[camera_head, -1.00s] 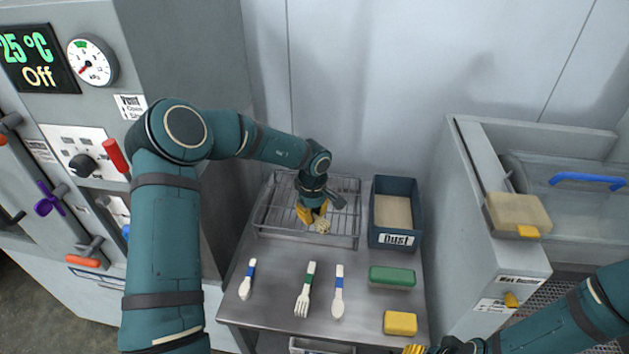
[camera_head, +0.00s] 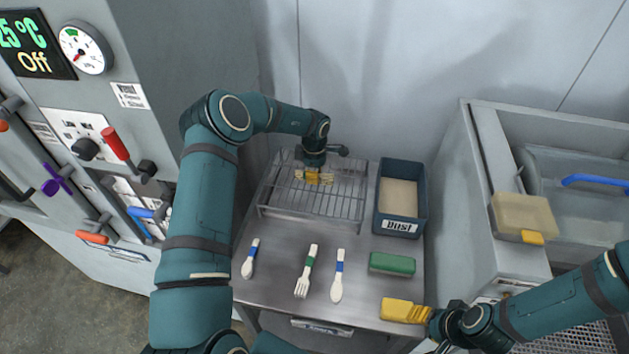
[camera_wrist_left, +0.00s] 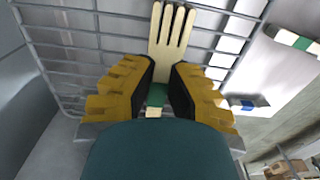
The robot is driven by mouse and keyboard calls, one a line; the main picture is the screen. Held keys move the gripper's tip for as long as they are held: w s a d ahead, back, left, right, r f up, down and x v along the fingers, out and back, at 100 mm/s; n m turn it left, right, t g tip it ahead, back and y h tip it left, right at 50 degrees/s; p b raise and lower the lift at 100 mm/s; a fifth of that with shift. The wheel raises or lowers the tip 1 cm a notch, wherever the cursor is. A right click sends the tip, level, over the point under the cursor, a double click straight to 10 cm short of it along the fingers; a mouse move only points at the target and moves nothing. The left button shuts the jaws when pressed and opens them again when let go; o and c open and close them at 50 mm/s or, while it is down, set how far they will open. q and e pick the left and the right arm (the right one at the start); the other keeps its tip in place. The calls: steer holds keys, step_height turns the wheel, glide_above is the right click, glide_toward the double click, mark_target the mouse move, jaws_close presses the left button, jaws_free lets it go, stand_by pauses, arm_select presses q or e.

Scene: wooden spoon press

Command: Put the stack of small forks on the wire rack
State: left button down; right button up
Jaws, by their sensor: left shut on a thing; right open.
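My left gripper (camera_head: 313,176) is over the wire rack (camera_head: 285,205) and shut on the stack of small forks (camera_head: 326,178). In the left wrist view the pale wooden forks (camera_wrist_left: 173,38) point their tines away from the gripper. A green band (camera_wrist_left: 157,95) shows between the yellow fingers (camera_wrist_left: 160,92). The rack's bars lie behind the forks; I cannot tell whether they touch. My right gripper (camera_head: 425,315) is open beside the yellow block (camera_head: 395,308) at the table's front right.
A fork with a green band (camera_head: 306,272) and two blue-banded spoons (camera_head: 250,260) (camera_head: 337,275) lie on the metal table (camera_head: 270,285). A green block (camera_head: 392,264) lies to their right. A blue Dust bin (camera_head: 402,228) stands right of the rack.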

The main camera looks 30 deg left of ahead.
arm_select(q)
steer(key=shift+f, duration=1.45)
steer(key=shift+f, duration=0.2)
steer(key=c, duration=1.1)
jaws_free()
steer(key=shift+r, duration=0.15)
